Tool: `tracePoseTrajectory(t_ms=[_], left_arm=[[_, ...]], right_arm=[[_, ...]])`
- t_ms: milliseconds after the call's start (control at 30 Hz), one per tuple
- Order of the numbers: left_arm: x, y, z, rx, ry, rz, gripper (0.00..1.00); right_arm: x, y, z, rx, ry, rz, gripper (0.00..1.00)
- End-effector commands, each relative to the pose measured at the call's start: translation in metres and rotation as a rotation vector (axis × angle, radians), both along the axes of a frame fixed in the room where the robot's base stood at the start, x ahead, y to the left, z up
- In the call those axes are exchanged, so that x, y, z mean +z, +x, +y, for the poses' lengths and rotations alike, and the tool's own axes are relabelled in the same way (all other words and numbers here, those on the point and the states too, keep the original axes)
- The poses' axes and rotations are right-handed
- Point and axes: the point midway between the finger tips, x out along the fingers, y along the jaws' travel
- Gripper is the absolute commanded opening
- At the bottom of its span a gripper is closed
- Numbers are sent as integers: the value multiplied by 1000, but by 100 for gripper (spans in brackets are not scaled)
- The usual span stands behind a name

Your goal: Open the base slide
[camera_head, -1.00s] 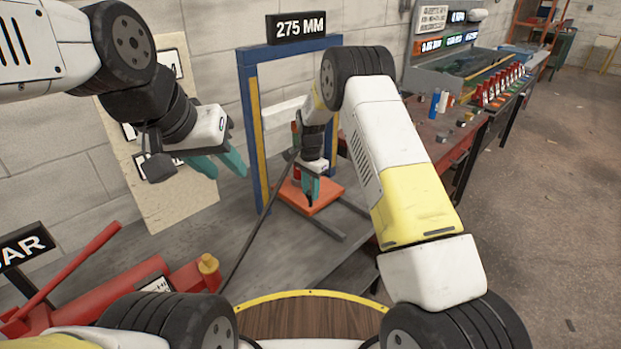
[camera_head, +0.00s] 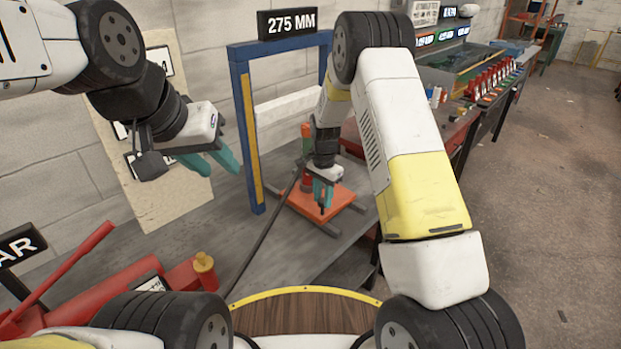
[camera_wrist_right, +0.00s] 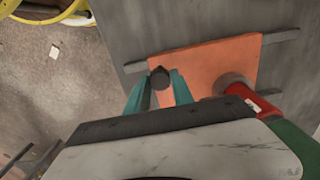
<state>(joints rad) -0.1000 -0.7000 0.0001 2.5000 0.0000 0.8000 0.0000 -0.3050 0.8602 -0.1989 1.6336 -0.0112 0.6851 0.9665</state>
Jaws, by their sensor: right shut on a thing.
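The base slide is a flat orange plate (camera_head: 343,197) on two dark rails, below the blue frame (camera_head: 243,130) with the "275 MM" sign. It also shows in the wrist view (camera_wrist_right: 215,65). My right gripper (camera_head: 323,207) points down at the plate's near edge. In the wrist view its teal fingers (camera_wrist_right: 160,90) are shut around a dark round knob (camera_wrist_right: 159,77) at the plate's edge. A red cylinder (camera_wrist_right: 258,100) stands on the plate, partly hidden by my gripper. My left gripper (camera_head: 222,163) hangs open and empty, left of the frame.
A dark bar (camera_head: 262,235) leans across the grey bench. Red equipment (camera_head: 130,292) lies at the lower left. A red-topped bench (camera_head: 450,135) with several red items stands at the right. The floor (camera_head: 545,190) to the right is clear.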

Motion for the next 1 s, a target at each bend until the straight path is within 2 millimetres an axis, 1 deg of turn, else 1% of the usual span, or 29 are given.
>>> tracePoseTrajectory(t_ms=[33,200,433,700,1000], left_arm=[[0,0,0,0,0,0,36],[0,0,0,0,0,0,36],[0,0,0,0,0,0,36],[0,0,0,0,0,0,36],[0,0,0,0,0,0,36]], right_arm=[[1,-8,-7,-2,-1,2,0],[1,-28,-28,-2,0,1,0],[1,-48,-48,-1,0,1,0],[0,-59,-59,0,-1,1,0],[0,-61,-61,-1,0,0,0]])
